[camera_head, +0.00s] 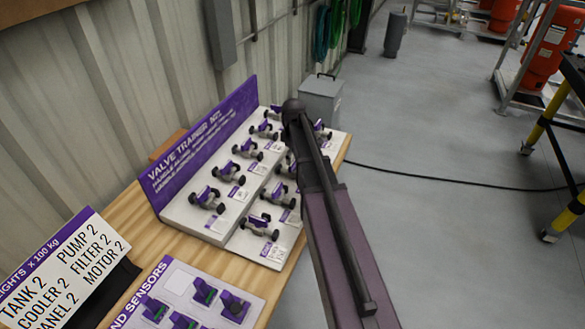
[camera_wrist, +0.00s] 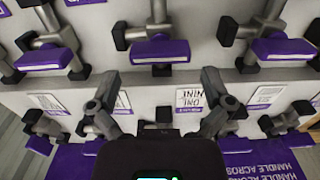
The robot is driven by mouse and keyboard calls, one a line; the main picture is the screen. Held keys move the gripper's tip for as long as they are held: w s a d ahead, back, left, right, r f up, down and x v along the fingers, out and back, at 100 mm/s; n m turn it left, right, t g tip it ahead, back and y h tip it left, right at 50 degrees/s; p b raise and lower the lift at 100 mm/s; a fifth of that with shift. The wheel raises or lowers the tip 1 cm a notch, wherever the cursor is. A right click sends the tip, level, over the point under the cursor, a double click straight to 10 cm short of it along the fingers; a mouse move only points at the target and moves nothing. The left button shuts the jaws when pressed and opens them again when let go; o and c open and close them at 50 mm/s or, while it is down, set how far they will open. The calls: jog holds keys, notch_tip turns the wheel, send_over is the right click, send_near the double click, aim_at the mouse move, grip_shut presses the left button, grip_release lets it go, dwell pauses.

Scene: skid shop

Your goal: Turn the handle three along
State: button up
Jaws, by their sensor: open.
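The valve trainer board (camera_head: 180,213) stands on a wooden bench and carries two rows of small grey valves with purple handles. In the wrist view, three purple handles show above my gripper: one at left (camera_wrist: 52,58), one in the middle (camera_wrist: 160,50) and one at right (camera_wrist: 285,47). I cannot tell which is handle three. My gripper (camera_wrist: 158,84) is open and empty, its fingers apart below the middle handle; I see no contact with that handle. A card between the rows (camera_wrist: 190,97) reads "ONE NINE". In the head view my arm hides the gripper and part of the board.
A sensor board (camera_head: 245,292) and a weights sign (camera_head: 62,262) are at the near end of the bench. A grey box (camera_head: 320,100) stands past its far end. A corrugated wall (camera_head: 110,110) is close behind. The grey floor at right is open, crossed by a black cable (camera_head: 440,180).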

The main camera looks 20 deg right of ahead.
aim_at(293, 162)
jog(key=shift+f+b, duration=1.35)
jog(key=shift+f, duration=0.35)
jog(key=c, duration=0.8)
